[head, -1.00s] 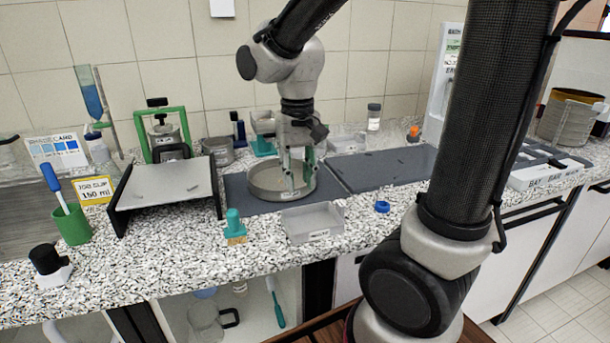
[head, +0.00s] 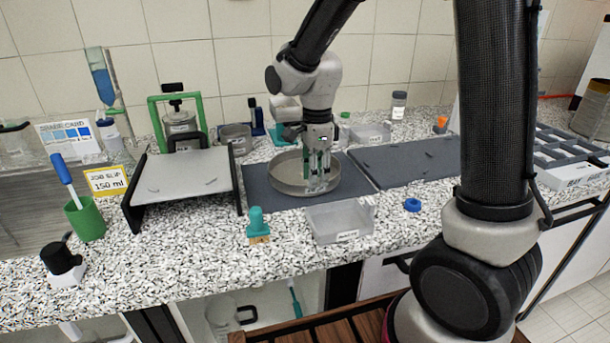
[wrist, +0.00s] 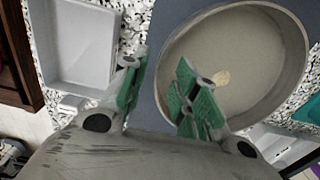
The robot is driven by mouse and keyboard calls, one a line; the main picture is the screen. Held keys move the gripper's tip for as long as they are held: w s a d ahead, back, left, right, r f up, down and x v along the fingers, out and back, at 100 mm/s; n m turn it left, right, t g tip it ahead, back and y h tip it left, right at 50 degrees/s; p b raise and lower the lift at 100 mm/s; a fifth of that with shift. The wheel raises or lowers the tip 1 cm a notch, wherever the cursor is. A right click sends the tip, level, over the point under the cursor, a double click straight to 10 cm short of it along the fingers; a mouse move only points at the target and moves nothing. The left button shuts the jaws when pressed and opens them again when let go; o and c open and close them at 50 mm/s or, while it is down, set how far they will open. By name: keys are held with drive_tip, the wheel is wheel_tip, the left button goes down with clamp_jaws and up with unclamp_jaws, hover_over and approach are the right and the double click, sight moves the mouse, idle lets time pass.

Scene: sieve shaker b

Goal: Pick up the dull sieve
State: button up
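The dull sieve, a round grey shallow pan (head: 284,187), sits on the dark mat in the head view. It also shows in the wrist view (wrist: 290,60), with a pale brown spot on its floor. My gripper (head: 318,172) points down at the sieve's right front part. In the wrist view my gripper (wrist: 160,95) has its green-padded fingers apart with nothing clamped between them. One finger is outside the sieve's wall and the other overlaps the inside of the rim. Whether the fingers touch the rim is not clear.
The dark mat (head: 258,196) lies on the speckled counter. A grey tray (head: 340,224) stands in front, with a teal-handled brush (head: 257,222) to its left. A sloped grey plate (head: 185,180) is left of the mat. A second dark mat (head: 405,165) lies bare to the right.

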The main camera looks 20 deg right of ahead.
drive_tip(key=shift+f, duration=1.5)
clamp_jaws()
drive_tip(key=shift+r, duration=0.1)
